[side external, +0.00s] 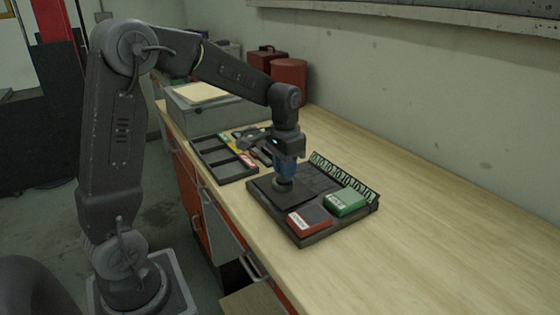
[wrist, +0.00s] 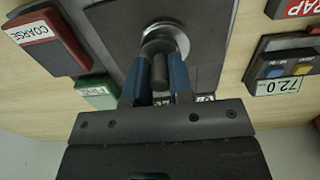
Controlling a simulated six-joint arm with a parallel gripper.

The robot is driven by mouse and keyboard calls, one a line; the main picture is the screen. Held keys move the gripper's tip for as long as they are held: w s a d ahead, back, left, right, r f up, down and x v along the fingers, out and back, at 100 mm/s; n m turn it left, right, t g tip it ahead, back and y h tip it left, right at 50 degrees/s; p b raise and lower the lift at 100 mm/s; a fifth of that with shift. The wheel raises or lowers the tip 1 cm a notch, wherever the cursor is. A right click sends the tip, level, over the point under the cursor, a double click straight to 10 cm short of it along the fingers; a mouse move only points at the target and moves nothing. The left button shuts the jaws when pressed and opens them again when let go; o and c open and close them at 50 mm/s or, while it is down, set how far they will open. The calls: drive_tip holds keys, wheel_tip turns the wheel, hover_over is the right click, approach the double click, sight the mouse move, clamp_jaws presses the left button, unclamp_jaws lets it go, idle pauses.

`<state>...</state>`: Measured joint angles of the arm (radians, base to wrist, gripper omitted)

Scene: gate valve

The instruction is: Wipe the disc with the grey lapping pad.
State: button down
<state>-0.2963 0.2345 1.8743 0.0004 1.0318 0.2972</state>
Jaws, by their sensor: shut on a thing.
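My gripper (side external: 285,172) is over the left part of a dark tray on the bench, pointing down. In the wrist view its blue fingers (wrist: 160,78) are shut on the dark stem of a round, shiny metal piece, which looks like the disc (wrist: 160,36). In the side view the disc (side external: 283,185) is low over a flat dark grey square, which looks like the lapping pad (side external: 292,198). It seems to rest on the pad, but I cannot be sure of contact. The disc's underside is hidden. The grey pad also shows in the wrist view (wrist: 112,28).
A red COARSE block (side external: 309,219) and a green FINE block (side external: 344,203) sit at the tray's near side. A rack with a row of round marks (side external: 345,177) lines its right edge. A compartmented tray (side external: 222,158) lies at left. The bench at right is clear.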

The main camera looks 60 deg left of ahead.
drive_tip(key=shift+d, duration=0.85)
drive_tip(key=shift+w+a, duration=0.1)
drive_tip(key=shift+a, duration=2.35)
drive_tip(key=shift+a+r, duration=0.1)
drive_tip(key=shift+a, duration=0.15)
wheel_tip(320, 180, up, 8)
drive_tip(key=shift+d, duration=0.1)
